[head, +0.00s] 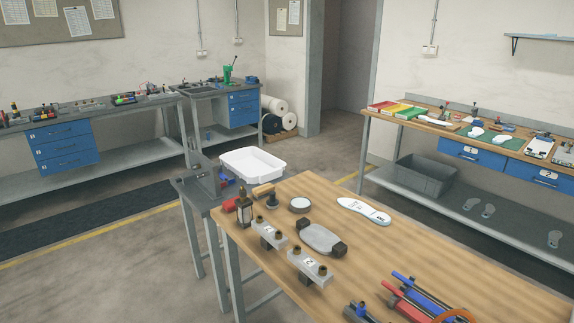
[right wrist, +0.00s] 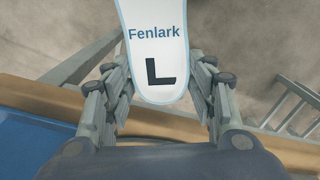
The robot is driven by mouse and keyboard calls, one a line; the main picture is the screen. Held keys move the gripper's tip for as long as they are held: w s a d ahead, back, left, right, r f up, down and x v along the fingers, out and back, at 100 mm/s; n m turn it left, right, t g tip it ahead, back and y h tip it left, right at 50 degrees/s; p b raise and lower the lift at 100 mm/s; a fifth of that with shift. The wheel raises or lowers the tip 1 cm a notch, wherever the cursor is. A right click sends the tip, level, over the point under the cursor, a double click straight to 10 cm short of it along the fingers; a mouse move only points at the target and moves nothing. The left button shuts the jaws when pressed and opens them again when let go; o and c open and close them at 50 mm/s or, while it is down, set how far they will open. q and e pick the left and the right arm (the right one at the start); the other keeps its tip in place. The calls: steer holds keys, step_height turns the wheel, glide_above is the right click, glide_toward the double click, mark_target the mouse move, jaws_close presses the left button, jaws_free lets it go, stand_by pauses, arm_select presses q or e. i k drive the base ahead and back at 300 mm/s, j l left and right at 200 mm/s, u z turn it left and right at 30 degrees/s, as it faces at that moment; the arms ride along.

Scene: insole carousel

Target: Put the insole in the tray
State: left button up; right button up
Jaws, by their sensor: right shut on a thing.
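In the right wrist view my right gripper (right wrist: 158,68) is shut on a white insole (right wrist: 152,20) with a pale blue edge. The insole is marked "Fenlark" and a large "L", and its rounded end points towards the camera. Its far end is cut off by the frame. The white tray (head: 246,175) in the head view looks empty and sits on a grey stand beyond the left end of the wooden table. Another white insole (head: 363,211) lies flat on that table. Neither gripper shows in the head view.
The wooden table (head: 450,258) carries clamp-like blocks (head: 308,268), a grey sole-shaped piece (head: 321,238) and tools at the front right. A workbench with blue drawers (head: 458,155) stands along the right wall. A wooden edge (right wrist: 45,97) lies below the held insole.

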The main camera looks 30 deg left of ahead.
mark_target(245, 171)
steer(key=i+j, duration=0.1)
steer(key=j, duration=0.35)
steer(key=i+j, duration=0.15)
steer(key=j, duration=0.25)
steer(key=i+j, duration=0.1)
steer(key=j, duration=0.35)
steer(key=i+j+z, duration=0.1)
steer(key=j, duration=0.35)
steer(key=i+j, duration=0.15)
steer(key=j, duration=0.25)
steer(key=i+j, duration=0.1)
steer(key=j, duration=0.35)
steer(key=i+j, duration=0.1)
steer(key=j, duration=0.35)
steer(key=i+j, duration=0.1)
steer(key=j, duration=0.35)
steer(key=i+j, duration=0.1)
steer(key=j, duration=0.65)
steer(key=i+j+z, duration=0.1)
steer(key=j, duration=0.6)
steer(key=i+j, duration=0.1)
steer(key=j, duration=0.65)
steer(key=i+z, duration=0.05)
